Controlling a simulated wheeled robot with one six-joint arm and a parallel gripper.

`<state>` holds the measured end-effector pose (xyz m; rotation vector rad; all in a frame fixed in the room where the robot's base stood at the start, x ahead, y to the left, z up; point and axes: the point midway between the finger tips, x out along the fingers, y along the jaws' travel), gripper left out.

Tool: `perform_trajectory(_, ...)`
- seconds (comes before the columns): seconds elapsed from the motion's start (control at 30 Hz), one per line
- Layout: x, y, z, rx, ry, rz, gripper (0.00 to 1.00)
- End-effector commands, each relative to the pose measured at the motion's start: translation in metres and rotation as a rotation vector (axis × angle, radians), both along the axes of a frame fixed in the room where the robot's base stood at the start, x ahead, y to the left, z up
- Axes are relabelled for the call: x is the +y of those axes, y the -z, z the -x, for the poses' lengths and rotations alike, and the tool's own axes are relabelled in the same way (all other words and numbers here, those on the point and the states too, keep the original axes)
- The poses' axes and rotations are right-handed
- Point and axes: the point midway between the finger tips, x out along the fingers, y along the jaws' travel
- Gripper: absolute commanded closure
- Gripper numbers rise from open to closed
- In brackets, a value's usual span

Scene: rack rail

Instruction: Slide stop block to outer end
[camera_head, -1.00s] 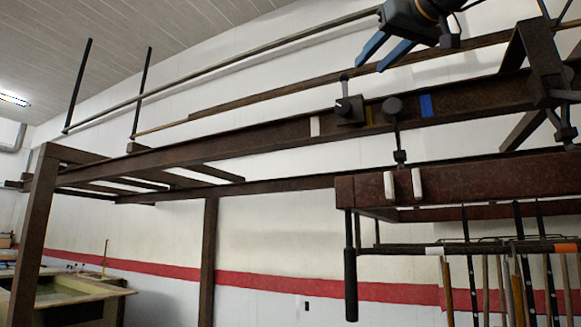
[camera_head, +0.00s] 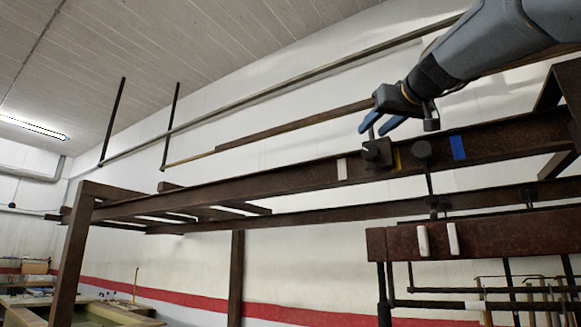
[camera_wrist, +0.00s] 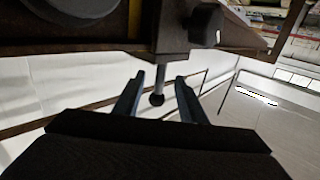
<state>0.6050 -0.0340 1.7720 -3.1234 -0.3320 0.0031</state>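The stop block (camera_head: 376,152), a dark square block with a round knob, sits on the front face of the long rusty rail (camera_head: 270,180). It lies between a white mark (camera_head: 342,169) and a yellow mark (camera_head: 396,160). My gripper (camera_head: 377,125) is just above it, its blue fingers pointing down-left. In the wrist view the block (camera_wrist: 172,32) has a thin post with a ball end (camera_wrist: 157,99). My gripper's fingers (camera_wrist: 157,98) are apart, one on each side of the post in the picture; I see no contact.
A lower beam (camera_head: 490,234) carries two white tabs. The rail face left of the white mark is clear.

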Motion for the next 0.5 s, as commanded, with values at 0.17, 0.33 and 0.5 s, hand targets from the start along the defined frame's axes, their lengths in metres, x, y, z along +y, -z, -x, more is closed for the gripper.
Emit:
perform_trajectory(0.17,0.0,0.0,-0.003,-0.001,0.0,0.0,0.62)
perform_trajectory(0.33,0.001,0.0,-0.01,-0.001,0.001,0.0,0.62)
perform_trajectory(0.5,0.003,0.0,-0.018,0.0,0.0,0.001,0.62)
